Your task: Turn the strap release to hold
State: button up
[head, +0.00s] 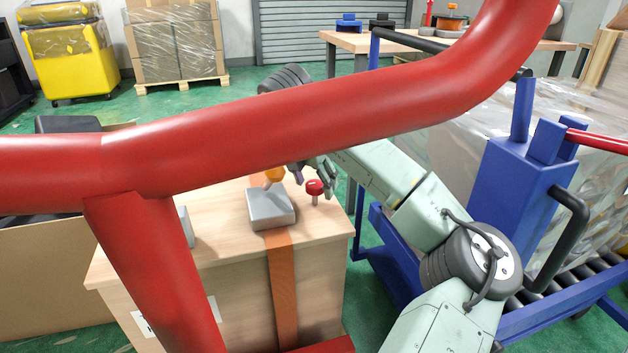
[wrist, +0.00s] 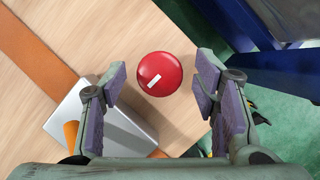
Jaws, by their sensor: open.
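A round red knob (head: 315,188) with a white mark on its top (wrist: 154,82) stands on a wooden box (head: 235,230). Beside it is a grey block (head: 270,208) with an orange piece (head: 274,175) on top, on an orange strap (head: 283,280) that runs down the box's front. Which of these is the strap release is not labelled legibly. My gripper (wrist: 160,75) is open and empty above the box. In the wrist view, the red knob (wrist: 160,73) lies between its purple pads, with gaps on both sides. The head view partly hides my gripper (head: 311,173) behind red tubing.
Thick red tubing (head: 300,115) crosses the head view in the foreground. A blue roller cart (head: 535,180) with a wrapped load stands close on the right. A workbench (head: 400,45), wrapped cartons (head: 175,45) and a yellow bin (head: 68,55) are behind.

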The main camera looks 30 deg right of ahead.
jog(key=shift+r, duration=0.15)
jog(key=v, duration=1.2)
